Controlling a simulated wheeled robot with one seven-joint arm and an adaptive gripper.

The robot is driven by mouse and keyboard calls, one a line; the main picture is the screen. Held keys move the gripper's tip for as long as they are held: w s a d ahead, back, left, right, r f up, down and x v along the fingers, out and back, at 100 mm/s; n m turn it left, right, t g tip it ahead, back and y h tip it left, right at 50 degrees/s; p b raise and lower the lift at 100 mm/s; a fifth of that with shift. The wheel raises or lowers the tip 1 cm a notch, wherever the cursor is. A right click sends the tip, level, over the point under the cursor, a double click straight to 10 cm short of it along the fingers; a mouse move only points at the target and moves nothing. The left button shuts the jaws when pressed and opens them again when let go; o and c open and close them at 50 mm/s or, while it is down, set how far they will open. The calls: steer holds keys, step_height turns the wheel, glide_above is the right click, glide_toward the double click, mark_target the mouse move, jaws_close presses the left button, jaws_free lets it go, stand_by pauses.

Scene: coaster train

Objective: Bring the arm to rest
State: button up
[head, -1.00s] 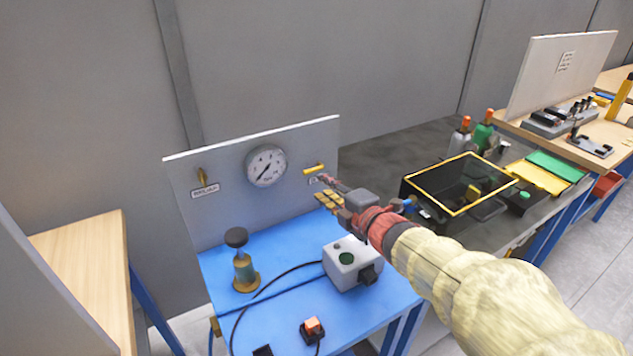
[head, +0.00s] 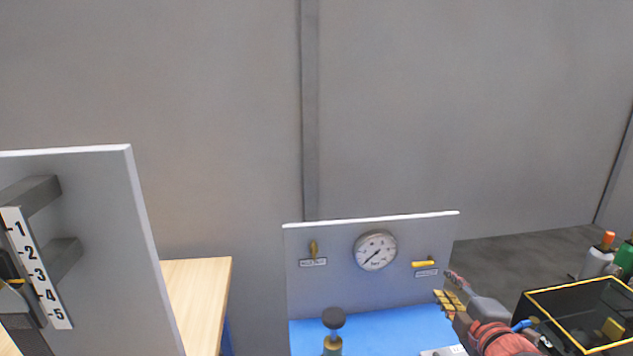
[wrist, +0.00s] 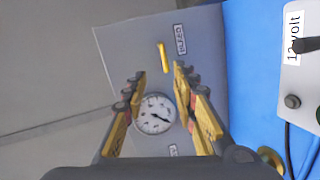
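My gripper (head: 456,298) is at the lower right in the head view, in front of the right part of the grey gauge panel (head: 340,282). In the wrist view my gripper (wrist: 160,108) shows two yellow fingers spread apart, with nothing between them. Behind that gap is the round pressure gauge (wrist: 154,114), some way off. The gauge (head: 375,250) also shows on the panel in the head view. A yellow handle (head: 424,264) is on the panel to the right of the gauge, and a brass lever (head: 314,250) is to its left.
The panel stands on a blue bench (head: 370,330) with a black-knobbed device (head: 333,330). A black, yellow-rimmed box (head: 580,315) and bottles (head: 596,262) are at the right. A numbered board (head: 95,230) and wooden table (head: 197,300) are at the left. A grey box (wrist: 300,70) is on the bench.

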steer(key=s+a+m+g+p, duration=0.2)
steer(key=s+a+m+g, duration=0.1)
steer(key=s, duration=0.4)
steer(key=s+a+m+g+p, duration=0.1)
steer(key=s+a+m+g, duration=0.2)
steer(key=s+a+m, duration=0.2)
steer(key=s+a+m+g+y+p, duration=0.1)
steer(key=s+a+m+g+p, duration=0.1)
steer(key=s+m, duration=0.5)
steer(key=s+a+g, duration=0.1)
steer(key=s+a, duration=0.1)
steer(key=s, duration=0.2)
steer(key=shift+s+a+m+g+p, duration=0.25)
steer(key=shift+a+m+g+p, duration=0.05)
steer(key=shift+a+m, duration=0.1)
steer(key=shift+d, duration=0.1)
